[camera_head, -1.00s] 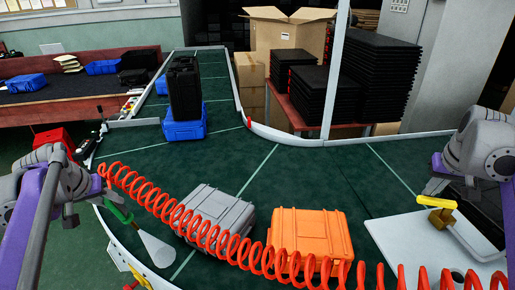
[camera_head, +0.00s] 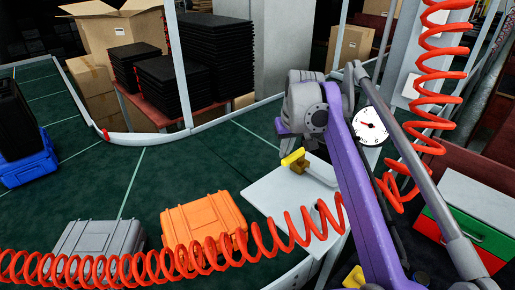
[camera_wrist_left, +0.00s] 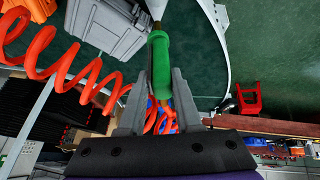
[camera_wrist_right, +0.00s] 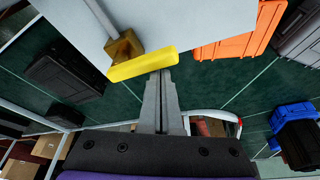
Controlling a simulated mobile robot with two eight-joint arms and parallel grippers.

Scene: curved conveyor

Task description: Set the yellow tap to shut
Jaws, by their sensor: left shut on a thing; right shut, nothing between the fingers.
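The yellow tap (camera_head: 294,157) has a bar-shaped lever on a brass body with a pale pipe, above a white board. In the right wrist view the lever (camera_wrist_right: 143,64) lies roughly crosswise to the pipe. My right gripper (camera_wrist_right: 161,75) is shut and empty, its tips close beside the lever; contact cannot be told. My left gripper (camera_wrist_left: 157,78) is shut on the green handle (camera_wrist_left: 160,58) of a tool with a pale cone nozzle. It is outside the head view.
The red coiled hose (camera_head: 205,258) crosses the front and rises at right. An orange case (camera_head: 203,222) and a grey case (camera_head: 98,245) stand on the green conveyor left of the white board (camera_head: 262,195). A round gauge (camera_head: 371,126) and a drawer unit (camera_head: 480,200) are at right.

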